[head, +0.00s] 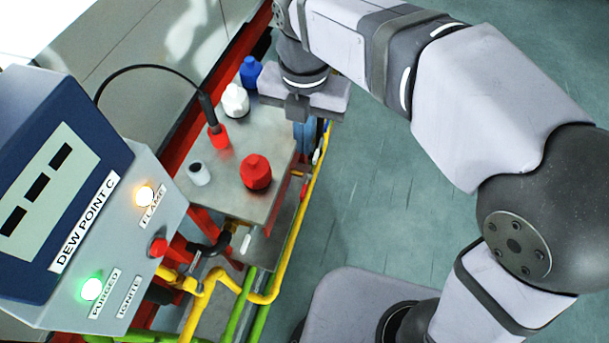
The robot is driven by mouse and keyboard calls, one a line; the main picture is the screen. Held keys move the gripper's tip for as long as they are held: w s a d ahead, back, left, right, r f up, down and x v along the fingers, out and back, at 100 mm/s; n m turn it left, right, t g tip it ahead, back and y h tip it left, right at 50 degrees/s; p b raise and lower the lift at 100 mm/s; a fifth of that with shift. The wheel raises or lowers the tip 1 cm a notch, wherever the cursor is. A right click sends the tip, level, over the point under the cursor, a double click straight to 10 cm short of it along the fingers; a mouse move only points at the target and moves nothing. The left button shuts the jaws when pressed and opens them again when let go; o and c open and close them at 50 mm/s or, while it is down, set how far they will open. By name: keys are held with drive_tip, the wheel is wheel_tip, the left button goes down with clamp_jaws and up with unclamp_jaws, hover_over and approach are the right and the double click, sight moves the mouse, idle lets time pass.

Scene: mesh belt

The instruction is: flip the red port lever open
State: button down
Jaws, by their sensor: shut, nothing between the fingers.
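A small red piece (305,187), which looks like the red port lever, shows at the right side of the metal box (275,207), beside the yellow pipe. Its exact position, open or closed, is too small to tell. My gripper (298,112) is over the far right corner of the box, above and beyond the red piece in the picture, and apart from it. It is shut and empty. Its body hides part of the box's far edge, and its fingertips are hard to make out.
Red (256,172), white (235,100) and blue (250,72) capped fittings stand on the box top. A black cable (150,68) runs to a red-ended plug (218,137). The yellow pipe (312,185) borders the right side. A control panel (135,255) stands left.

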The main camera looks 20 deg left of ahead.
drive_tip(key=shift+f, duration=0.1)
drive_tip(key=p, duration=0.3)
approach(301, 198)
drive_tip(key=w+f, duration=0.1)
drive_tip(key=f, duration=0.1)
drive_tip(key=w+f, duration=0.1)
drive_tip(key=f, duration=0.3)
drive_tip(key=shift+w, duration=0.4)
drive_tip(key=shift+s+f+t+b, duration=0.2)
drive_tip(key=shift+s+t+b, duration=0.1)
drive_tip(key=shift+t+b, duration=0.55)
drive_tip(key=f+t+b, duration=0.1)
drive_tip(key=b, duration=0.1)
drive_tip(key=s+t+b, duration=0.1)
drive_tip(key=t+b, duration=0.1)
drive_tip(key=shift+s+f, duration=0.15)
drive_tip(key=shift+f, duration=0.2)
drive_tip(key=shift+s+f+b, duration=0.15)
drive_tip(key=shift+f+b, duration=0.4)
drive_tip(key=shift+b, duration=0.4)
drive_tip(key=shift+s+f, duration=0.15)
drive_tip(key=shift+f, duration=0.05)
drive_tip(key=shift+f+t+b, duration=0.35)
drive_tip(key=shift+t+b, duration=0.4)
drive_tip(key=shift+f+b, duration=0.35)
drive_tip(key=shift+f, duration=0.55)
